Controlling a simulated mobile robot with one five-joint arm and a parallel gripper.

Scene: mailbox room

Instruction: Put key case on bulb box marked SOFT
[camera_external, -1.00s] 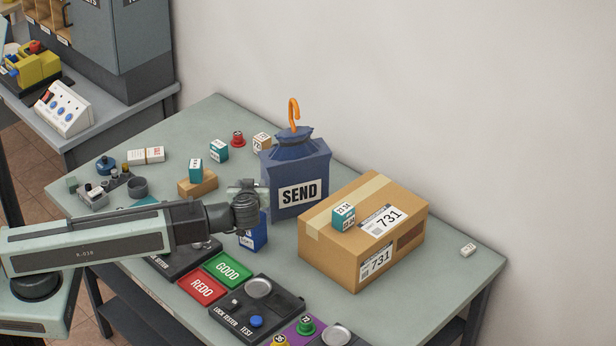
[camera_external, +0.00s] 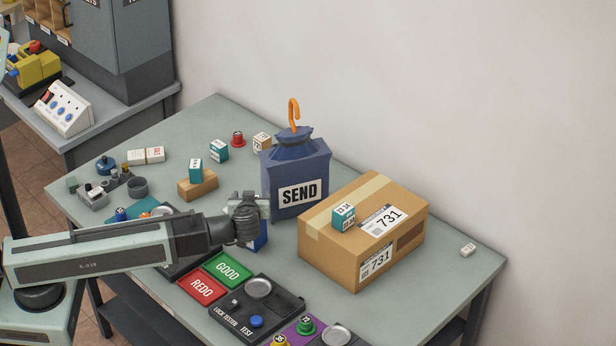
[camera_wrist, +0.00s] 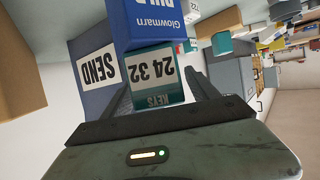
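A small teal and white key case (camera_wrist: 155,75) marked 24 32 KEYS is between the fingers of my gripper (camera_wrist: 160,85) in the wrist view, upside down in that picture. My gripper looks shut on it. A blue bulb box (camera_wrist: 150,25) marked BULB Glowmarn is right beyond the case; I cannot tell whether the two touch. No SOFT marking is readable. In the external view my gripper (camera_external: 248,206) is over the blue bulb box (camera_external: 259,238), which it partly hides. The held case is hardly visible there.
A blue SEND parcel (camera_external: 285,175) with an orange hook stands close behind my gripper. A cardboard box (camera_external: 335,255) is to the right with another teal case (camera_external: 343,217) on top. A third teal case (camera_external: 196,170) stands on a wooden block. Coloured pads and testers lie in front.

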